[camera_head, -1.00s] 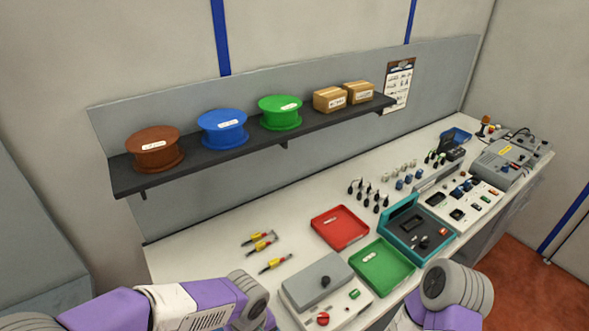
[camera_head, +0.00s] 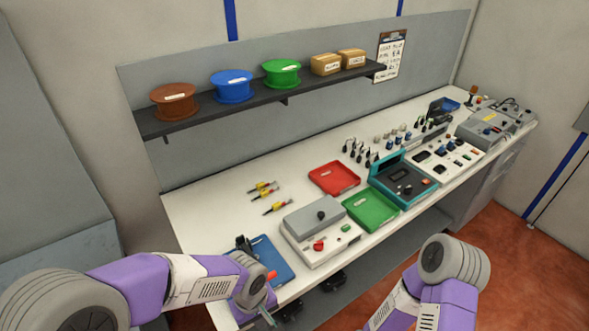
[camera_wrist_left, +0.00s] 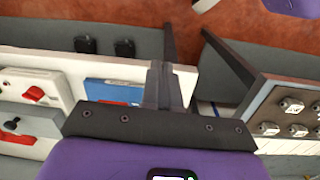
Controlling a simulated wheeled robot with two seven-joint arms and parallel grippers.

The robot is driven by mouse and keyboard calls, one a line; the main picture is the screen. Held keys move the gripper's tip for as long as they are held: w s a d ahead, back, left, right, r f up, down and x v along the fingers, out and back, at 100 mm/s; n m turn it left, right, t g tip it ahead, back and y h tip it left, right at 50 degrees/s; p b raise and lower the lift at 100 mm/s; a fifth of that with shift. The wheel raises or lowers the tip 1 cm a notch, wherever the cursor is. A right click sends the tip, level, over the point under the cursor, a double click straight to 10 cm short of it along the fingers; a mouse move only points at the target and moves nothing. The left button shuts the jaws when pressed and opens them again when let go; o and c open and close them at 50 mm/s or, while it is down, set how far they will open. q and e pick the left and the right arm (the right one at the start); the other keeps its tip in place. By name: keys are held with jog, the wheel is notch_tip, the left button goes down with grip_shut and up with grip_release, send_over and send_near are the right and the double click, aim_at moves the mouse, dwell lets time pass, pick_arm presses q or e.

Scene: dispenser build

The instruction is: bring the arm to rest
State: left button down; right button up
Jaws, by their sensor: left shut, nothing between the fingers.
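My left gripper (camera_head: 266,317) is at the lower middle of the head view, just in front of the bench's near edge. In the left wrist view its fingers (camera_wrist_left: 162,84) are together with nothing between them. They point toward the bench's front edge, with a blue tray (camera_wrist_left: 110,92) behind and to the left. My right arm (camera_head: 440,275) shows at the lower right of the head view, in front of the bench; its gripper is out of the picture.
The white bench (camera_head: 200,215) holds a blue tray (camera_head: 283,272), a grey control box (camera_head: 313,215), a green tray (camera_head: 371,211), a red tray (camera_head: 334,192) and a teal case (camera_head: 389,168). A shelf (camera_head: 215,106) with spools hangs above. Red floor lies open at the right.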

pick_arm(q)
notch_tip(320, 180, down, 28)
jog(key=s+a+m+h+b, duration=0.1)
jog(key=s+m+h+b, duration=0.2)
jog(key=b, duration=0.2)
jog(key=shift+a+f+t+h, duration=0.2)
jog(key=shift+a+t+h, duration=0.1)
jog(key=shift+t, duration=0.1)
pick_arm(e)
jog(key=f, duration=0.2)
jog(key=w+f, duration=0.1)
jog(key=f, duration=0.2)
jog(key=shift+w+f, duration=0.25)
jog(key=shift+f, duration=0.15)
pick_arm(q)
jog(key=c, duration=1.8)
grip_release()
